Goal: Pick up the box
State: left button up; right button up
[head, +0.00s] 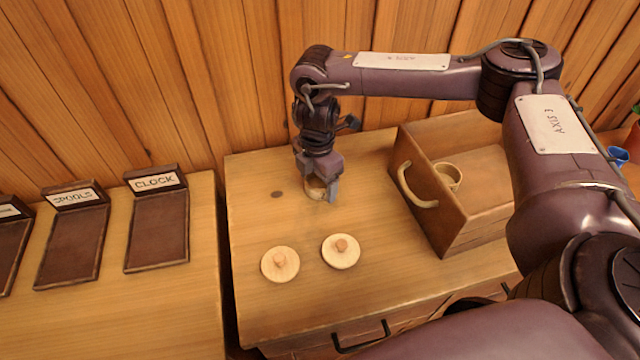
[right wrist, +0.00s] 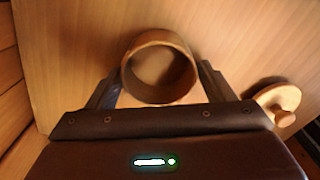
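The box (head: 316,193) is a small round wooden ring-shaped box, open at the top, at the back of the wooden table. The right wrist view shows it (right wrist: 128,76) from above, upright between the fingers. My right gripper (head: 319,191) points down, one finger on each side, and appears shut on its wall. I cannot tell whether the box touches the table. The head view hides part of it behind the gripper. My left gripper is not in view.
Two round knobbed lids (head: 280,264) (head: 341,252) lie in front of the box. A wooden crate (head: 480,223) with a curved handle stands right, holding another round box (head: 448,177). Dark labelled trays (head: 158,225), including CLOCK, lie on the left table (head: 205,250), across a gap. A plank wall rises behind.

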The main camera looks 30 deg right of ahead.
jog(key=c, duration=0.8)
jog(key=shift+o, duration=0.2)
jog(key=shift+r, duration=0.15)
